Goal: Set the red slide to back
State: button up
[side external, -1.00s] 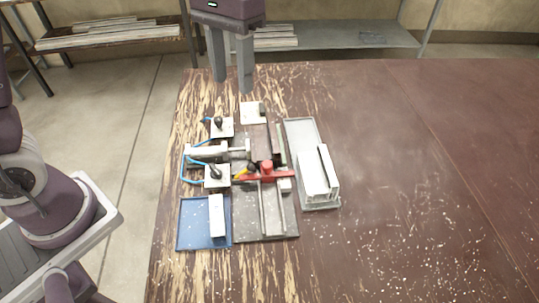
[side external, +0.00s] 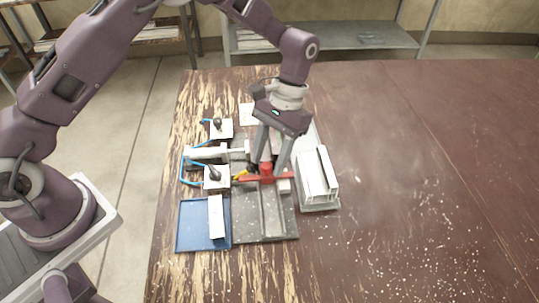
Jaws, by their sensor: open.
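The red slide (side external: 248,179) is a red crossbar with a round red knob (side external: 266,171) on top. It lies across the grey rails of the clamp fixture (side external: 246,226), around the middle of its length. My gripper (side external: 267,168) is open and points down over the slide. Its two fingers come down around the knob or just behind it; I cannot tell whether they touch it. My fingers and hand hide the rear part of the rails.
Two lever switches on white plates, the front one (side external: 216,176), stand left of the fixture with blue hoses. A blue tray (side external: 190,226) holding a white block (side external: 216,216) is at front left. A grey tray (side external: 322,206) with white profiles stands at right. The table's right side is clear.

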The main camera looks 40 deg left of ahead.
jog(key=shift+c, duration=0.3)
grip_shut()
jog(key=shift+r, duration=0.1)
dwell(1.0)
